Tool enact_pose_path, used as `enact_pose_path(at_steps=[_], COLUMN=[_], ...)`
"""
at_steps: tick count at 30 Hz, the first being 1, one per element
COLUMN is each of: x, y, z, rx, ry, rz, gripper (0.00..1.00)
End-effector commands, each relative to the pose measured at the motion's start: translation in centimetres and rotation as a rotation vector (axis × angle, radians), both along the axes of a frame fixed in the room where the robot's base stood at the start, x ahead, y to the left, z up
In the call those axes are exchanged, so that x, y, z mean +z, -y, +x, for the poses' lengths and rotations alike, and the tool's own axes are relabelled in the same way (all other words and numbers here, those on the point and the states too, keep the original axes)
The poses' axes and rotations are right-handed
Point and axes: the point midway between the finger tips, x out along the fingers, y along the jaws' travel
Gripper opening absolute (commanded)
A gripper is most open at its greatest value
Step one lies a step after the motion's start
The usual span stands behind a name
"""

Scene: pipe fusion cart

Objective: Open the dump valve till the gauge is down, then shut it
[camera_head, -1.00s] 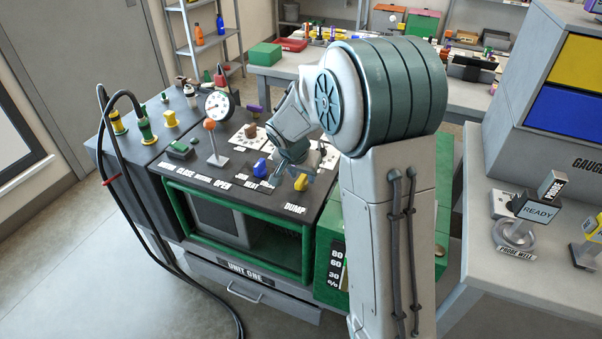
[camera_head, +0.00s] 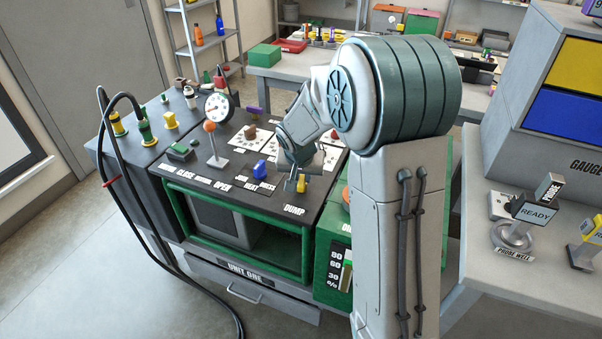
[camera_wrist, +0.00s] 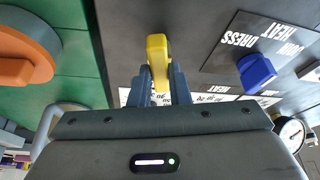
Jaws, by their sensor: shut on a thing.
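The dump valve's yellow handle (camera_head: 301,184) stands on the dark cart top just behind the DUMP label. In the wrist view the yellow handle (camera_wrist: 157,50) points nearly straight up the picture, between the finger ends. My gripper (camera_head: 293,178) is shut on this handle; in the wrist view its two blue-grey fingers (camera_wrist: 161,84) flank it closely. The round white gauge (camera_head: 217,107) stands at the back of the cart top; its needle is too small to read surely. The gauge also shows at the right edge of the wrist view (camera_wrist: 291,134).
An orange-topped lever (camera_head: 210,127) stands farther left. A green box with a level scale (camera_head: 333,262) adjoins the cart's right side. Black hoses (camera_head: 125,190) hang at the left.

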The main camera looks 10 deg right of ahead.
Motion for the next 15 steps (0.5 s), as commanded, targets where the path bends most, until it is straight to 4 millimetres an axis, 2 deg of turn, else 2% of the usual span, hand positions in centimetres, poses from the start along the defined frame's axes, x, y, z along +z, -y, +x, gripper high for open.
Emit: enact_pose_path(at_steps=[15], x=[0.79], y=[0.46], z=[0.0], rx=[0.482], ry=[0.0], rz=[0.006], gripper=[0.0])
